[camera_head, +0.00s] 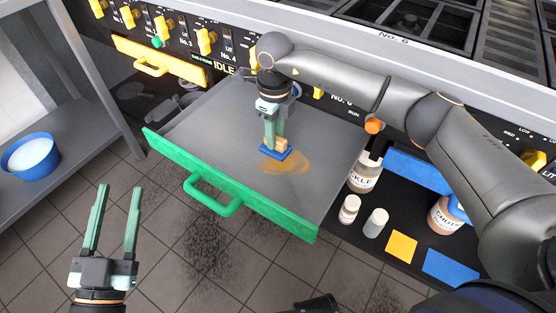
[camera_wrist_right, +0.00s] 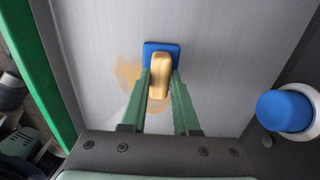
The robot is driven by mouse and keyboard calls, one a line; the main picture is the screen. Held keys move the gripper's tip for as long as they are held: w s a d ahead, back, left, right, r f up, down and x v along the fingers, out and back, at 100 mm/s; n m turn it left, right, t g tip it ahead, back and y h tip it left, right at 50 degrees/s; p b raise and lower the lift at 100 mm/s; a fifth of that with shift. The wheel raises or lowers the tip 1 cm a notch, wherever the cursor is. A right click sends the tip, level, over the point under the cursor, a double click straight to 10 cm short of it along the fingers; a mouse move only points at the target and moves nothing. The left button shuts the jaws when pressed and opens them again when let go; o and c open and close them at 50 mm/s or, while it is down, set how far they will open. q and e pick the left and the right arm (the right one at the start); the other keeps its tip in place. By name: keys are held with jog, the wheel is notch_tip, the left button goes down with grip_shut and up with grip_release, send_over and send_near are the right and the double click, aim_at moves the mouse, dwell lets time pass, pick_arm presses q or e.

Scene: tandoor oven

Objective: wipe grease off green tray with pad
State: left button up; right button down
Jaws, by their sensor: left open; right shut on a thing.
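The green-fronted tray (camera_head: 190,125) is pulled out below the control panel, with a grey metal surface and a green handle. A brown grease stain (camera_head: 292,164) lies on it, also showing in the right wrist view (camera_wrist_right: 130,73). My right gripper (camera_head: 275,143) is shut on the wooden grip (camera_wrist_right: 160,72) of a blue pad (camera_head: 268,154). The pad is at the tray surface over part of the stain; it also shows in the right wrist view (camera_wrist_right: 150,47). The stain under the pad is hidden. My left gripper (camera_head: 115,218) is open and empty, in front of the tray.
Jars stand right of the tray, including a pickle jar (camera_head: 364,178), two small shakers (camera_head: 349,209) and a chutney jar (camera_head: 441,215). Yellow (camera_head: 401,247) and blue (camera_head: 450,267) squares lie nearby. A blue bowl (camera_head: 31,157) sits on the left shelf.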

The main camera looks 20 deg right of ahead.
aim_at(287, 152)
jog(key=shift+s+a+f, duration=0.1)
jog(key=shift+s+f, duration=0.1)
jog(key=shift+f, duration=0.15)
jog(key=shift+s+d+r+p, duration=0.1)
jog(key=shift+s+d+p, duration=0.7)
jog(key=shift+s+d, duration=0.15)
jog(key=shift+s+d+p, duration=0.2)
jog(key=shift+s+d, duration=0.1)
jog(key=shift+s, duration=0.2)
jog(key=shift+s+d+p, duration=0.2)
jog(key=shift+s+d, duration=0.05)
jog(key=shift+s, duration=0.25)
jog(key=shift+w+r, duration=0.1)
jog(key=shift+w+a+b, duration=0.45)
jog(key=shift+w+b, duration=0.1)
jog(key=shift+w, duration=0.2)
jog(key=shift+w+a+b, duration=0.3)
jog(key=shift+w+a, duration=0.25)
jog(key=shift+w, duration=0.2)
jog(key=shift+w+a, duration=0.45)
jog(key=shift+w, duration=0.05)
